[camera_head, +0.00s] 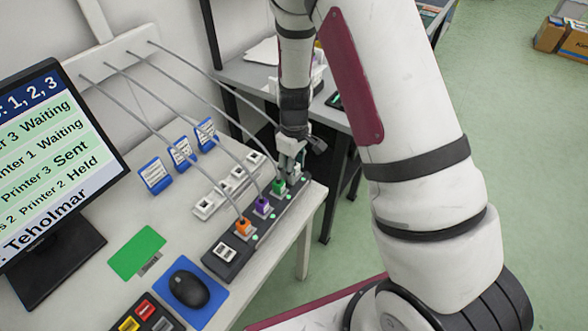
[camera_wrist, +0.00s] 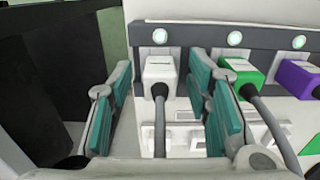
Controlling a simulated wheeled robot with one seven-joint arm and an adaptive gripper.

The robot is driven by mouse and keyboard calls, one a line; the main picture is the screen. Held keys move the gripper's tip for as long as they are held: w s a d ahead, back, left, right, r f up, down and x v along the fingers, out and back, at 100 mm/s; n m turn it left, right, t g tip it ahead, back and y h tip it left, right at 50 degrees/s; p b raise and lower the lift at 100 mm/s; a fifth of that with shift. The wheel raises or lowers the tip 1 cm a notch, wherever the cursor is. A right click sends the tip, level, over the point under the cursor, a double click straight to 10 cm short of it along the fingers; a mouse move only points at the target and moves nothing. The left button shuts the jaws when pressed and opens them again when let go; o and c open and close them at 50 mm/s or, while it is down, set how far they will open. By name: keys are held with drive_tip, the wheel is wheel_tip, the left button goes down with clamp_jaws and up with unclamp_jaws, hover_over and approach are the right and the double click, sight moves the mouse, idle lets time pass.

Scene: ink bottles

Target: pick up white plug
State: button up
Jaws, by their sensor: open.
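The white plug (camera_wrist: 160,70) sits in the dark socket strip (camera_wrist: 200,34) in the wrist view, with its grey cable running toward the camera. My gripper (camera_wrist: 165,80) is open, with one green-padded finger on each side of the white plug. I cannot tell whether either finger touches it. In the head view my gripper (camera_head: 291,155) is over the far end of the socket strip (camera_head: 222,258) and largely hides the white plug there.
The green plug (camera_wrist: 242,72) is close beside my right finger, and the purple plug (camera_wrist: 296,77) is farther right. An orange plug (camera_head: 243,225) is nearer in the head view. A white socket strip (camera_head: 206,207) lies alongside. Grey cables cross the table.

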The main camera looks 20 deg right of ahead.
clamp_jaws()
idle(0.3)
drive_tip(key=shift+r, duration=0.4)
drive_tip(key=r, duration=0.3)
drive_tip(key=shift+s, duration=0.3)
drive_tip(key=s+a+r, duration=0.1)
drive_tip(key=s+a, duration=0.1)
drive_tip(key=s, duration=1.3)
drive_tip(key=shift+a, duration=0.3)
